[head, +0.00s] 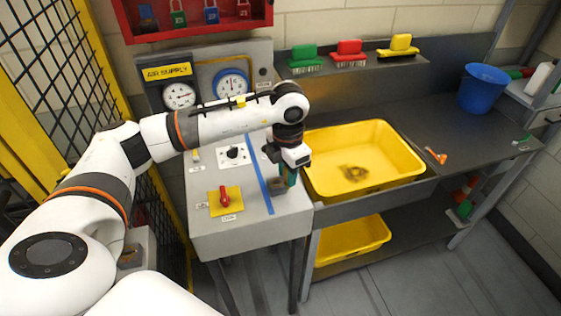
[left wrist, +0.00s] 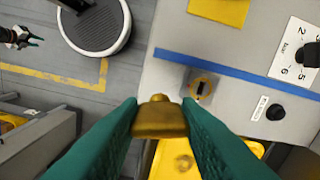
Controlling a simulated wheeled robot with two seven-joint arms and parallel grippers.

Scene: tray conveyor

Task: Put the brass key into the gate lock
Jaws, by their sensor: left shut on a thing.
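My left gripper (head: 290,181) points down at the right end of the grey control console. Its green fingers (left wrist: 158,122) are shut on the brass key (left wrist: 160,119), whose broad head shows between them. The rest of the key is hidden. What looks like the gate lock, a grey block with a yellow ring and a dark slot (left wrist: 203,88), sits on the console beyond the blue tape. In the left wrist view it lies a little right of the key, apart from it. In the head view the block (head: 279,187) is beside the fingertips. My right gripper (left wrist: 24,38) shows small at the left edge.
A red switch on a yellow plate (head: 225,197) and a black knob (head: 233,152) stand on the console, left of the blue tape (head: 259,175). A yellow basin (head: 402,178) is close on the right. Pressure gauges (head: 231,85) rise behind.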

